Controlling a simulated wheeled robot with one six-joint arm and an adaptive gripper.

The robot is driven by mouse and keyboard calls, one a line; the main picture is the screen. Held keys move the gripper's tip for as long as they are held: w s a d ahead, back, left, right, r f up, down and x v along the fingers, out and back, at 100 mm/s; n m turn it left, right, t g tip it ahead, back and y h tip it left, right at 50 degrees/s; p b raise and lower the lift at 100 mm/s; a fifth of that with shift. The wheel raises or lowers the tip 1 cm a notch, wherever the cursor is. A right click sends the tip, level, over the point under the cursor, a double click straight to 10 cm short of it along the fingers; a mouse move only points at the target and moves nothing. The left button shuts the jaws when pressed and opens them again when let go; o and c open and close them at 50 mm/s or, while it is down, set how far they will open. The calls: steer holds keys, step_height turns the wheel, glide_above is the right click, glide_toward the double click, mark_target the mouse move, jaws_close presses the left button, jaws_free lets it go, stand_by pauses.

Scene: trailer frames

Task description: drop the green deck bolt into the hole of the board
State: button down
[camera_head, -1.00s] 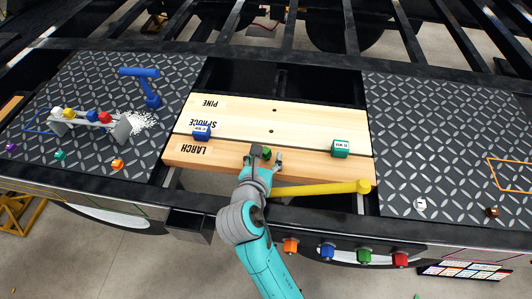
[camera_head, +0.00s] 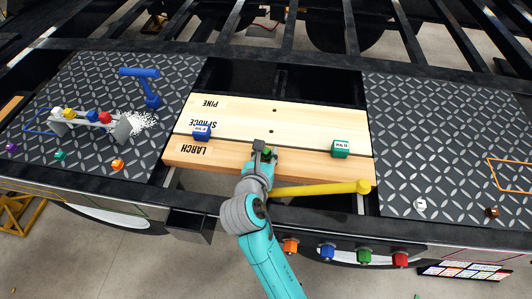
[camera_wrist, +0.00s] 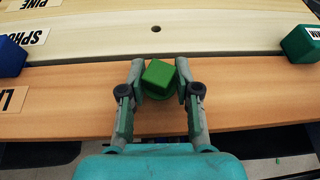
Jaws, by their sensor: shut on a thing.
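The green deck bolt (camera_wrist: 158,76) has a square head with a round green collar below it. It stands between the fingers of my gripper (camera_wrist: 159,74), which is shut on it, over the larch board (camera_wrist: 240,108). In the head view, my gripper (camera_head: 264,150) largely covers the green bolt (camera_head: 267,153). The bolt's lower end is hidden, so I cannot tell whether it touches the board. The spruce board (camera_head: 300,134) has a dark open hole, seen beyond the bolt in the wrist view (camera_wrist: 156,29). The pine board (camera_head: 235,104) also has a hole. No larch hole shows.
A blue block (camera_head: 202,131) and a dark green block (camera_head: 340,148) stand on the boards at either side. A yellow bar (camera_head: 320,188) lies along the front edge. Coloured knobs sit below the right front edge. A blue-handled tool and a bolt rack (camera_head: 90,120) occupy the left plate.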

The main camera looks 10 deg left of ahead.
mark_target(268, 149)
step_height(268, 149, up, 10)
steer(key=shift+f, duration=0.15)
steer(key=shift+g, duration=0.3)
steer(key=shift+w+d+f, duration=0.15)
steer(key=shift+f, duration=2.15)
steer(key=shift+f, duration=2.65)
steer(key=shift+r, duration=0.1)
steer(key=shift+r, duration=2.2)
